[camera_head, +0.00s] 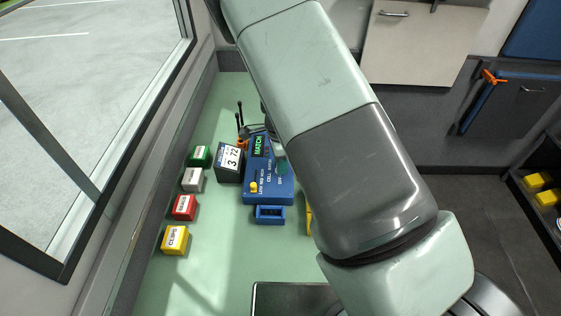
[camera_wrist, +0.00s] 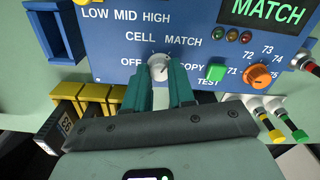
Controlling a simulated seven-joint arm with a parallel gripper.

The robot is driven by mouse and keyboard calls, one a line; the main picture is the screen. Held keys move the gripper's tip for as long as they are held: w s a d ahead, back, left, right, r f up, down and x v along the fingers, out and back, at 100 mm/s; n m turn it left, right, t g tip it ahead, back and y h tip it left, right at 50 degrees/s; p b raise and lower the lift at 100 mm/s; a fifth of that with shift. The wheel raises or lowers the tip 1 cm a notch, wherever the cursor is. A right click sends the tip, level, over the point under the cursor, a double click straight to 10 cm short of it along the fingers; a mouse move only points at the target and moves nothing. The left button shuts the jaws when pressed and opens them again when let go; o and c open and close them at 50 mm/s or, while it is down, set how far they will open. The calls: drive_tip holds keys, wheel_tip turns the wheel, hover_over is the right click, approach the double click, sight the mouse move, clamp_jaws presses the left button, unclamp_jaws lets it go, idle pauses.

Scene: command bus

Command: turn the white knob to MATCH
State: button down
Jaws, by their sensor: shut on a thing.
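The white knob (camera_wrist: 157,61) sits on the blue panel (camera_wrist: 105,50) in the wrist view, with the labels OFF, CELL, MATCH, COPY and TEST around it. My gripper (camera_wrist: 160,67) has its two teal fingers on either side of the knob, shut on it. A small dark mark on the knob seems to lean up and right, towards MATCH, but the fingers hide part of it. The green display (camera_wrist: 265,10) reads MATCH. In the head view the blue panel (camera_head: 254,200) stands on the green counter, and my arm hides the knob and most of the gripper.
Right of the knob are a green button (camera_wrist: 216,72) and an orange dial (camera_wrist: 258,77). Plugged cables (camera_wrist: 270,128) lie at lower right.

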drive_tip(key=shift+s+a, duration=0.1)
idle(0.3)
drive_tip(key=c, duration=0.9)
unclamp_jaws()
drive_tip(key=shift+c, duration=0.2)
wheel_tip(320, 180, up, 11)
drive_tip(key=shift+f, duration=0.1)
